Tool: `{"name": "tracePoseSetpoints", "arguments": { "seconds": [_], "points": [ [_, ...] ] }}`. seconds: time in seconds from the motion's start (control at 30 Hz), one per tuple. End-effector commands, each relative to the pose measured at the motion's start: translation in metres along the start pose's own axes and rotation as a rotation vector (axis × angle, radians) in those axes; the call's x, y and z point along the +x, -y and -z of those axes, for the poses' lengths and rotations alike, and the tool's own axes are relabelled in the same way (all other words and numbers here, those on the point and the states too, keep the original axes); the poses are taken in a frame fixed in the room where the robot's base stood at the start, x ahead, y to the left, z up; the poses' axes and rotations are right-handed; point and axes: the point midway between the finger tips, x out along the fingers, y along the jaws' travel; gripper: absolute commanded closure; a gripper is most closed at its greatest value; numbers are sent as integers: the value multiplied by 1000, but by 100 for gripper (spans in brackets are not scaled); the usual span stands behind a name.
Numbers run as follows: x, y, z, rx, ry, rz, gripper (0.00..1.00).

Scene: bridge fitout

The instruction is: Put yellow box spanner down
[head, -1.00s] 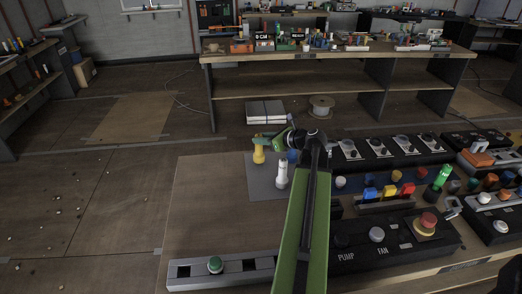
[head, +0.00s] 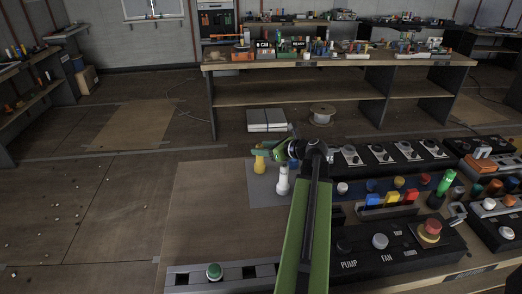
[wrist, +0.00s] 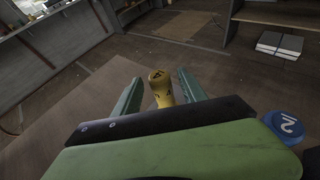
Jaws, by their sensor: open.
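The yellow box spanner (head: 259,161) stands upright on the grey mat (head: 262,183) at the far left part of the bench. In the wrist view the yellow spanner (wrist: 161,88) shows between the two green fingers of my gripper (wrist: 160,95), with a gap on each side. In the head view my gripper (head: 270,149) is at the spanner's upper part. The gripper is open. The spanner's lower end is hidden in the wrist view by my gripper body.
A white spanner-like piece (head: 283,180) stands close to the right of the yellow one. A blue cap marked 2 (wrist: 286,126) shows at the right in the wrist view. Control panels (head: 400,243) fill the bench's right side. The bench top (head: 205,215) is bare at left.

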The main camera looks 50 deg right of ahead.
Motion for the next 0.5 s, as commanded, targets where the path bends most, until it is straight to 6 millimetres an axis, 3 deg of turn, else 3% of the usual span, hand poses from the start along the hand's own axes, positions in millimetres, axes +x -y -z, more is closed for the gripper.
{"name": "tracePoseSetpoints", "arguments": {
  "seconds": [0.3, 0.5],
  "points": [
    [-75, -1, -5, 2, 0, 4, 51],
    [-111, 0, -3, 1, 0, 3, 51]
  ]
}}
